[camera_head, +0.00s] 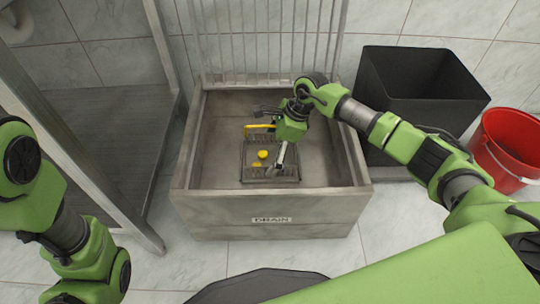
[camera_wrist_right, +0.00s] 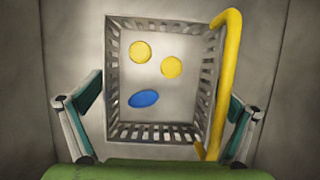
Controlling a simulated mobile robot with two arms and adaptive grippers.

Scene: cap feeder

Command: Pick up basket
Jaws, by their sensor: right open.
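The grey slatted basket (camera_head: 257,181) sits in the sink-like drain basin. Its wall shows in the right wrist view (camera_wrist_right: 160,133), with a yellow handle (camera_wrist_right: 225,90) along its right side. Inside lie two yellow caps (camera_wrist_right: 140,51) and one blue oval cap (camera_wrist_right: 144,98). My right gripper (camera_head: 282,155) reaches down over the basket from the right. Its fingers are spread open on either side of the basket in the wrist view, holding nothing. Whether they touch the basket is unclear. Only links of my left arm show at the left; its gripper is out of view.
The drain basin (camera_head: 270,209) has raised walls around the basket and a metal grille (camera_head: 265,40) behind. A black bin (camera_head: 425,95) and a red bucket (camera_head: 505,160) stand at right. A metal-framed rack (camera_head: 105,130) stands at left.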

